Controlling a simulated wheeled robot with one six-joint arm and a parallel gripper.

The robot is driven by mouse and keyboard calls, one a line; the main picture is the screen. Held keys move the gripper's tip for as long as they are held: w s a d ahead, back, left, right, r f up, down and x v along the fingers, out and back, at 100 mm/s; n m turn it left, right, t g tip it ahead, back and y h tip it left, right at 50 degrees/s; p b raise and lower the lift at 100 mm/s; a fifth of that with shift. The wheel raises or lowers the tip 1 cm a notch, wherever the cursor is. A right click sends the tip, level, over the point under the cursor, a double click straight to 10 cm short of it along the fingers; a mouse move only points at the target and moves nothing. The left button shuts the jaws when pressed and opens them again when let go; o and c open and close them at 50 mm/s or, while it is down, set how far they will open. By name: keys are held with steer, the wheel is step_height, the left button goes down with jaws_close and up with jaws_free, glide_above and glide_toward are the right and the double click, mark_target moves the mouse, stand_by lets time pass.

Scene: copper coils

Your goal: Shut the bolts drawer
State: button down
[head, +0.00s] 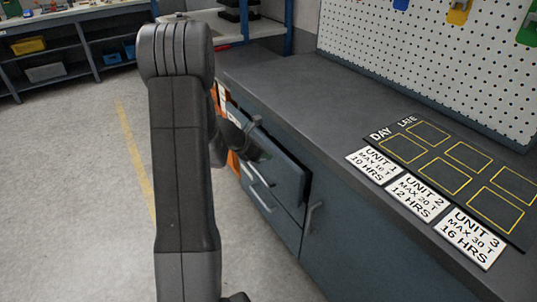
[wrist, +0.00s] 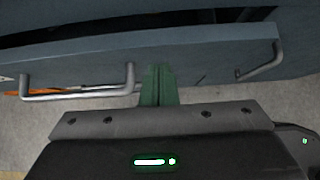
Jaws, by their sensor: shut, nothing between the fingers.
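A blue-grey drawer (head: 284,172) under the workbench stands partly pulled out, with a dark gap behind its front. No bolts label is readable on it. In the wrist view its front panel (wrist: 205,50) crosses the top of the picture, with a grey bar handle (wrist: 80,94) at left. My gripper (wrist: 158,70) has its green fingers shut and empty, tips at the lower edge of the panel, right of that handle. I cannot tell whether they touch it. In the head view my arm hides part of the drawer front and the fingertips.
A closed lower drawer (head: 270,205) sits below, and another handle (head: 313,216) is on the cabinet at right. The worktop (head: 290,90) holds a black board (head: 450,165) and white unit cards (head: 415,197). Open grey floor (head: 75,150) lies at left.

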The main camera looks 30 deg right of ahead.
steer(key=a+f+p+v, duration=0.1)
steer(key=p+v, duration=0.1)
steer(key=v, duration=0.9)
steer(key=h+b, duration=0.9)
steer(key=b, duration=0.5)
glide_toward(291, 167)
steer(key=d, duration=0.2)
steer(key=d+b, duration=0.1)
steer(key=d, duration=0.1)
steer(key=d+b, duration=0.1)
steer(key=d, duration=0.1)
steer(key=shift+d+f, duration=0.3)
steer(key=shift+d, duration=0.1)
steer(key=d+b, duration=0.1)
steer(key=d, duration=0.3)
steer(key=shift+w+d, duration=0.1)
steer(key=shift+d, duration=0.2)
steer(key=shift+r, duration=0.15)
steer(key=shift+d, duration=0.1)
